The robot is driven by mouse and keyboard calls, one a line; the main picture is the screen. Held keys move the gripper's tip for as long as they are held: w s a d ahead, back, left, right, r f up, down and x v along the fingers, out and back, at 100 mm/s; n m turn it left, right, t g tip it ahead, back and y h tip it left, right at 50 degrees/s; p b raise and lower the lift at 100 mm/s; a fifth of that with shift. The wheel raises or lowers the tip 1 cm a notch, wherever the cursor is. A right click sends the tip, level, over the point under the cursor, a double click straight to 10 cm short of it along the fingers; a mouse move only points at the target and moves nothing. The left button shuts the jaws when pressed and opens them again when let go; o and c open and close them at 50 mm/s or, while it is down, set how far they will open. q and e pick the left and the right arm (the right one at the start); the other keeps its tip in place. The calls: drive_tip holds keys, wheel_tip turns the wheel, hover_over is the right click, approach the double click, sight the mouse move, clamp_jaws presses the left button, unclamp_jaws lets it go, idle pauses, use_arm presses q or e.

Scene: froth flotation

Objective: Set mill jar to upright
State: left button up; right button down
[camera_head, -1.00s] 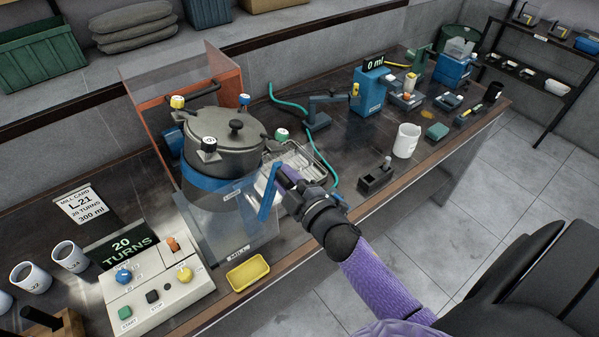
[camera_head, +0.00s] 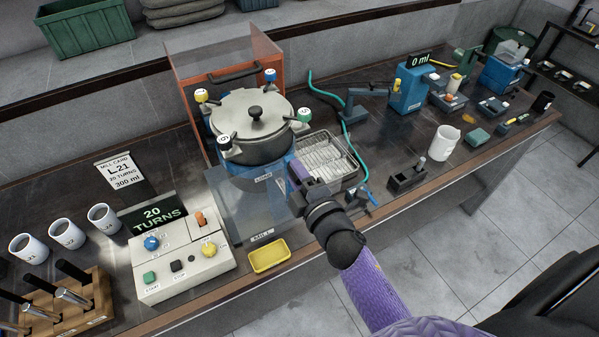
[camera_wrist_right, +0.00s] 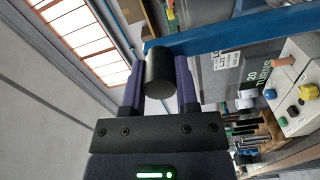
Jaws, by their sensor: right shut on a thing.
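The mill jar (camera_head: 238,151) is a dark grey pot in a blue mill frame. Its pale round lid (camera_head: 230,115) has a black centre knob and faces up; the jar looks about upright, though I cannot tell a small tilt. My right gripper (camera_head: 306,190) is at the mill's front right. In the right wrist view it is shut on a black cylindrical handle (camera_wrist_right: 159,75) beside a blue crank bar (camera_wrist_right: 230,34). The crank is mostly hidden in the head view. My left gripper is not in view.
An orange guard (camera_head: 243,84) with a clear panel stands behind the jar. A control box (camera_head: 190,262) and yellow tray (camera_head: 269,255) are in front. A wire rack (camera_head: 335,160) lies right of the jar. White mugs (camera_head: 67,233) and a tool block (camera_head: 90,303) are left.

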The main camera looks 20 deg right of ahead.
drive_tip(key=shift+c, duration=1.8)
unclamp_jaws()
drive_tip(key=shift+a, duration=0.15)
drive_tip(key=shift+s, duration=0.15)
drive_tip(key=s+b, duration=0.1)
drive_tip(key=s, duration=0.8)
drive_tip(key=shift+s+d+b, duration=0.35)
drive_tip(key=shift+d+b, duration=0.05)
drive_tip(key=shift+d, duration=0.05)
drive_tip(key=shift+f, duration=0.15)
